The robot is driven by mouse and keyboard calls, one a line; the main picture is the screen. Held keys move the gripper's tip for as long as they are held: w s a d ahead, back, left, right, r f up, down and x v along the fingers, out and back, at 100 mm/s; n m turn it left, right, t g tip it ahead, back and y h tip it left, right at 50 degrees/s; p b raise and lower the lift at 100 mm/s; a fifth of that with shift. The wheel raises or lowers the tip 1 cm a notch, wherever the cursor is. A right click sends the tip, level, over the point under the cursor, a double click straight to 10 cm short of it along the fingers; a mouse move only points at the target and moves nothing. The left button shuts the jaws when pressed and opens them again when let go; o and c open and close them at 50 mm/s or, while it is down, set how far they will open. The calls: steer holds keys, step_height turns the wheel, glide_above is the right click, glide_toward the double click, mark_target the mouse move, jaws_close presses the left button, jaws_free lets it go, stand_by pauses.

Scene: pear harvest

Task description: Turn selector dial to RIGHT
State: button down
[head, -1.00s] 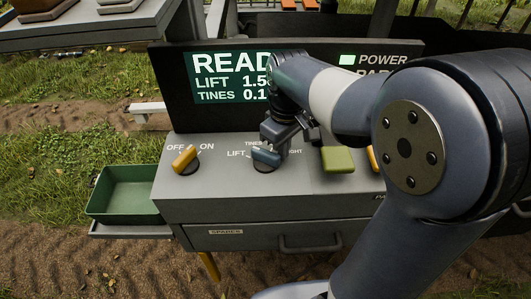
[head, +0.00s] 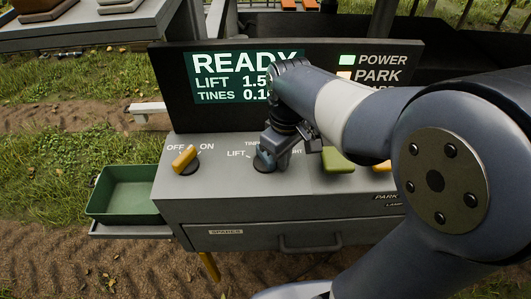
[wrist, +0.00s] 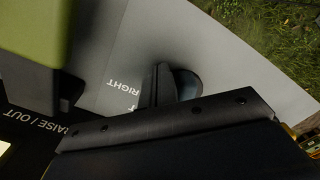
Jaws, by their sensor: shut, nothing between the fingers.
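The selector dial (head: 262,165) sits on the grey console between the LIFT and RIGHT labels, with TINES above it. In the head view my gripper (head: 268,154) is down at the dial and covers most of it, so its pointing direction is hidden. In the wrist view the dial (wrist: 187,84) shows as a dark, rounded shape partly behind a finger of my gripper (wrist: 158,85), beside the RIGHT label. My gripper is shut with nothing held. I cannot tell whether it touches the dial.
A yellow OFF/ON knob (head: 184,158) stands to the left. A green block-shaped control (head: 337,160) stands close on the right and looms in the wrist view (wrist: 35,40). A screen (head: 225,78) reading READY stands behind. A green tray (head: 125,190) is at left.

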mark_target(269, 179)
steer(key=shift+s+a, duration=0.1)
steer(key=shift+s, duration=0.05)
steer(key=shift+s+a, duration=0.4)
steer(key=shift+s, duration=0.15)
steer(key=shift+a, duration=0.1)
steer(key=shift+s+a, duration=0.45)
steer(key=shift+a, duration=0.05)
stand_by(0.4)
steer(key=shift+s+a+p, duration=0.15)
steer(key=shift+a+p, duration=0.15)
steer(key=shift+a, duration=0.45)
